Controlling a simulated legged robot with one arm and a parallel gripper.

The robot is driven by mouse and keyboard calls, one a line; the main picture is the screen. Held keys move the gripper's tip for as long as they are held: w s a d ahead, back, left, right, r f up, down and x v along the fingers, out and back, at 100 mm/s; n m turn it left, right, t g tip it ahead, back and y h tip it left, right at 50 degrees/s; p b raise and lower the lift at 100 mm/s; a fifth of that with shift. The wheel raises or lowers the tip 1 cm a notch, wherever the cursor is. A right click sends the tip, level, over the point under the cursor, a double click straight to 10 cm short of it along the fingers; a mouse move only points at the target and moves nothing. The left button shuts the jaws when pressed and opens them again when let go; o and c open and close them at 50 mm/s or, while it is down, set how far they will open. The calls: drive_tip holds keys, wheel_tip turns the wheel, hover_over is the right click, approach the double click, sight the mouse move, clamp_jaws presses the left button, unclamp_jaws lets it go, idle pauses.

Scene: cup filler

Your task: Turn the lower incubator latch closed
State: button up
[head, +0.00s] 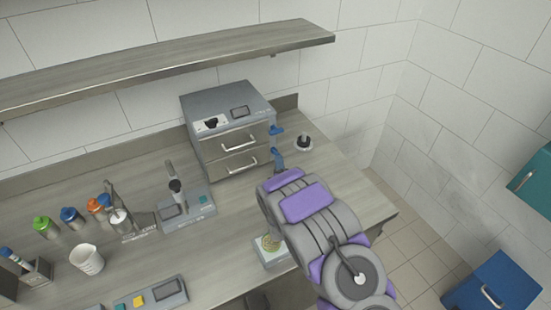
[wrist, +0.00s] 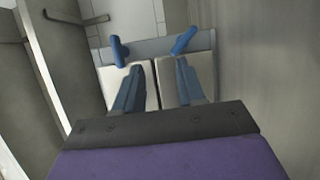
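The incubator (head: 228,132) is a grey box with two stacked, shut drawer fronts, each with a bar handle. One blue latch (head: 277,130) sticks out at its upper right side. The lower latch cannot be told apart from my blue-grey fingers in the head view. The wrist view shows two blue latches, a left one (wrist: 119,50) and a right one (wrist: 184,41), on a grey strip; I cannot tell which is the lower. My gripper (wrist: 159,68) is open, its fingers apart and short of the latches, with nothing visible between them. In the head view my gripper (head: 278,160) is beside the incubator's lower right front.
A small dark-topped device (head: 303,142) stands right of the incubator. A grey instrument (head: 186,207) stands in front left. Colored bottles (head: 72,217) and a white beaker (head: 87,259) are further left. A shelf (head: 170,68) hangs above. The counter's right end (head: 345,190) is clear.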

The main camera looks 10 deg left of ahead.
drive_tip(key=p+v, duration=0.1)
drive_tip(key=v, duration=0.6)
drive_tip(key=shift+s+d+r, duration=0.25)
drive_tip(key=shift+r, duration=0.1)
